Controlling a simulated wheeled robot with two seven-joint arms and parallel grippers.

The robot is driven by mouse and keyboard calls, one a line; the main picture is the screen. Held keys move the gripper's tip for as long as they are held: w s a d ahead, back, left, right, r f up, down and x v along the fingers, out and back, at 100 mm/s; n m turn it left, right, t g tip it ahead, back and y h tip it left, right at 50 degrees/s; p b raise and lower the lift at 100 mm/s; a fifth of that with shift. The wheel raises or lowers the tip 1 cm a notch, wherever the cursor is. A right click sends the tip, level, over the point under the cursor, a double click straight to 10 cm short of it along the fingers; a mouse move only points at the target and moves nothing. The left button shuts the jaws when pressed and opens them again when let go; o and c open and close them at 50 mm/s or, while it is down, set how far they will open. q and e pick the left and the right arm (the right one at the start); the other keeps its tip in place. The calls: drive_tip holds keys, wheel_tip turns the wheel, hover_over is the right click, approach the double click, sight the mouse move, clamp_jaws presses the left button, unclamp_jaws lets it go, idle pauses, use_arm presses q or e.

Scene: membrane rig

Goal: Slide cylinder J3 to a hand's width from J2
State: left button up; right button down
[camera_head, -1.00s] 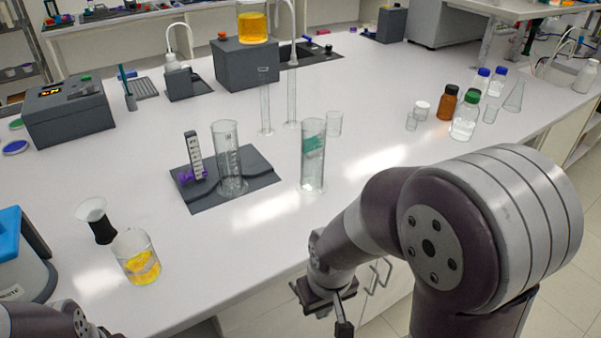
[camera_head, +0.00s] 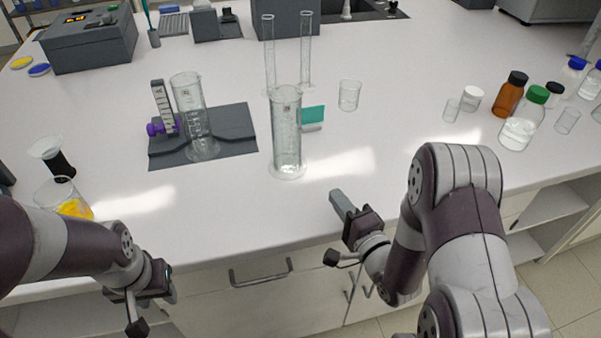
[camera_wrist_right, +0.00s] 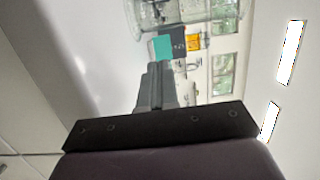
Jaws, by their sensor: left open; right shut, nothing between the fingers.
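A clear graduated glass cylinder (camera_head: 287,140) stands upright on the bare bench, right of the dark mat (camera_head: 235,130). Another (camera_head: 193,118) stands on the mat. Two thinner tall cylinders (camera_head: 269,60) (camera_head: 306,55) stand behind. I cannot read J2 or J3 on any of them. My right gripper (camera_head: 338,200) is shut and empty, in front and right of the nearest cylinder, apart from it. In the right wrist view, the shut fingers (camera_wrist_right: 155,70) point towards large clear glass (camera_wrist_right: 185,15). My left gripper (camera_head: 153,312) is open and empty, in front of the bench edge.
A teal piece (camera_head: 313,114) is behind the front cylinder, with a small beaker (camera_head: 349,96) to its right. A purple-clamped strip (camera_head: 164,108) stands on the mat. Bottles (camera_head: 524,120) (camera_head: 511,94) stand at the right. A beaker with yellow contents (camera_head: 75,207) is partly behind my left arm.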

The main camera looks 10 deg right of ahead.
approach(296, 159)
drive_tip(key=w, duration=0.1)
drive_tip(key=w+d, duration=0.2)
drive_tip(key=w, duration=0.1)
drive_tip(key=shift+r, duration=0.1)
drive_tip(key=shift+w+a+p, duration=0.45)
drive_tip(key=shift+w+a, duration=0.35)
drive_tip(key=shift+a, duration=0.3)
drive_tip(key=shift+w+a, duration=0.3)
drive_tip(key=shift+a, duration=0.25)
drive_tip(key=w+a+b, duration=0.1)
drive_tip(key=a, duration=0.1)
drive_tip(key=w+a+b, duration=0.1)
drive_tip(key=w+a, duration=0.1)
drive_tip(key=w+a+b, duration=0.1)
drive_tip(key=a, duration=0.2)
drive_tip(key=shift+w+a, duration=0.1)
drive_tip(key=shift+w, duration=0.1)
drive_tip(key=shift+w+a, duration=0.1)
